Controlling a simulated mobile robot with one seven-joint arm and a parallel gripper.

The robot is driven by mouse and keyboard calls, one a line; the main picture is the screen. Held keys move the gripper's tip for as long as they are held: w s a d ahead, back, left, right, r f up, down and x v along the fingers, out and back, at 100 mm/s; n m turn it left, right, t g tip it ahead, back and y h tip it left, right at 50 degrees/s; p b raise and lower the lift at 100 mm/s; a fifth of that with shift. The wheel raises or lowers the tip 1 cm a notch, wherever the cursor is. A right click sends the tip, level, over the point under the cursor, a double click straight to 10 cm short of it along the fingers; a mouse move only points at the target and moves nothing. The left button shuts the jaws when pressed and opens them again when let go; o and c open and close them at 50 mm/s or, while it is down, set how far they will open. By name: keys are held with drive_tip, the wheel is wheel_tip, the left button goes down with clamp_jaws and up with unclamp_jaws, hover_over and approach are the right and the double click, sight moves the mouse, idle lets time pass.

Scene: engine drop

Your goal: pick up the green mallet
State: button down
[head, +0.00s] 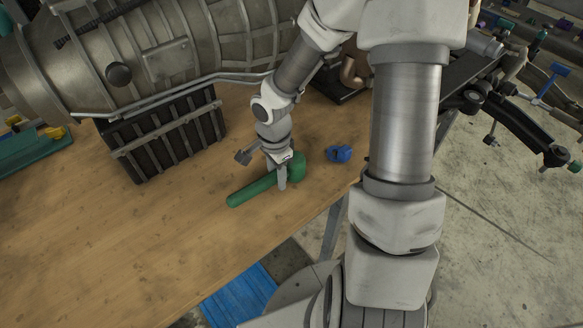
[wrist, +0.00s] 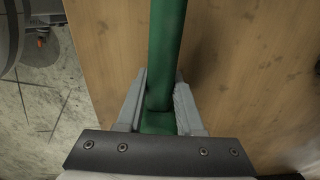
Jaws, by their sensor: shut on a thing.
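The green mallet (head: 250,191) is on or just above the wooden table near its front edge. Its handle points to the lower left and its thicker head is at the right end. My gripper (head: 282,180) is around the mallet where the handle meets the head. In the wrist view, the green handle (wrist: 167,50) runs up between the two fingers, and my gripper (wrist: 160,108) is shut on it. Part of the head is hidden behind the gripper's dark body. I cannot tell whether the mallet touches the table.
A small blue object (head: 339,154) lies just right of the mallet head. A large grey engine (head: 150,55) and a black ribbed crate (head: 165,135) stand behind. A green tray (head: 35,150) is at far left. The wooden table (head: 110,235) is clear at front left.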

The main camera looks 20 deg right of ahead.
drive_tip(key=shift+r, duration=0.15)
drive_tip(key=shift+w+r, duration=0.1)
drive_tip(key=shift+r, duration=0.55)
wheel_tip(320, 180, up, 3)
drive_tip(key=shift+f+p, duration=0.15)
drive_tip(key=shift+p, duration=0.15)
drive_tip(key=s+d+r, duration=0.2)
drive_tip(key=d+r, duration=0.1)
drive_tip(key=d, duration=0.2)
drive_tip(key=s+d+r+p, duration=0.1)
drive_tip(key=d+r, duration=0.2)
drive_tip(key=d, duration=0.3)
drive_tip(key=shift+s+r, duration=0.35)
drive_tip(key=shift+r, duration=0.05)
drive_tip(key=shift+d, duration=0.1)
drive_tip(key=c, duration=1.1)
unclamp_jaws()
drive_tip(key=shift+c, duration=0.2)
clamp_jaws()
drive_tip(key=shift+w, duration=0.1)
